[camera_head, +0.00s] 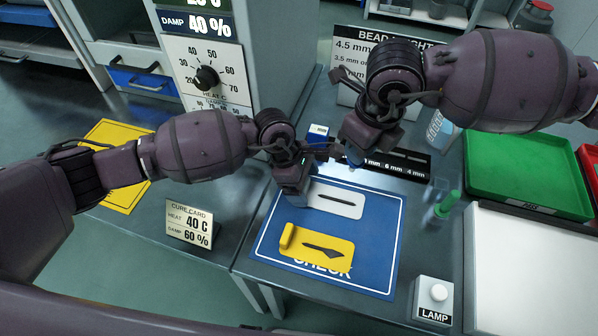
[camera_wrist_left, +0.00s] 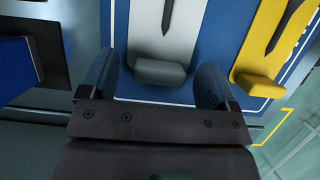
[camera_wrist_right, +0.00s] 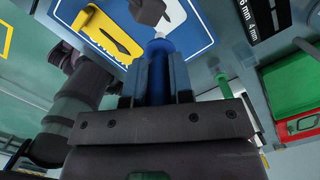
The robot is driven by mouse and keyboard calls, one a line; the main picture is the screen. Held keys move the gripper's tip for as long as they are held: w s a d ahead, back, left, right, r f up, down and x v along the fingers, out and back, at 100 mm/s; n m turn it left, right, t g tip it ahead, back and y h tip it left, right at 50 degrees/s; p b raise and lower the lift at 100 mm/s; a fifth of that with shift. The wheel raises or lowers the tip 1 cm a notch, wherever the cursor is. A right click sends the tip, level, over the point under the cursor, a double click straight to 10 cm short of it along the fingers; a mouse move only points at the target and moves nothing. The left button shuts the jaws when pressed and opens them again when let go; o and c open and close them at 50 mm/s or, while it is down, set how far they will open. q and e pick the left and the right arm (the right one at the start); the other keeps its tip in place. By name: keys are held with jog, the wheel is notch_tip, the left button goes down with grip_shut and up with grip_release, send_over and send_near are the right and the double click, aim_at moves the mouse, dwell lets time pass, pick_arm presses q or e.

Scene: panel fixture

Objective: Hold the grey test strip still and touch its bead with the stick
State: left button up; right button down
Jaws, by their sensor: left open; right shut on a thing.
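The grey test strip (camera_head: 335,198) lies on the blue CHECK mat (camera_head: 384,222), with a dark line along its middle. In the left wrist view its raised grey end block (camera_wrist_left: 160,72) sits between the fingers of my left gripper (camera_wrist_left: 160,88). That gripper is open, with a finger on either side of the block. My right gripper (camera_wrist_right: 161,82) is shut on the blue stick (camera_wrist_right: 161,52), whose pale tip points toward the mat, close to the grey strip in that view. I cannot make out the bead or tell whether the tip touches anything.
A yellow strip (camera_head: 320,250) lies beside the grey one. A black size rack (camera_head: 405,163) stands behind the mat. To the right are a green stick (camera_head: 447,204), a green tray (camera_head: 520,172) and the lamp button (camera_head: 438,293). A cure card (camera_head: 190,222) stands at left.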

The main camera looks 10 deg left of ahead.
pick_arm(q)
jog(key=shift+d+f, duration=0.1)
jog(key=shift+f, duration=0.15)
jog(key=shift+c, duration=0.3)
jog(key=c, duration=1)
pick_arm(e)
jog(key=d+f+y, duration=0.3)
jog(key=f+y, duration=0.2)
jog(key=f, duration=0.1)
jog(key=shift+s+d+y, duration=0.25)
jog(key=shift+y, duration=0.05)
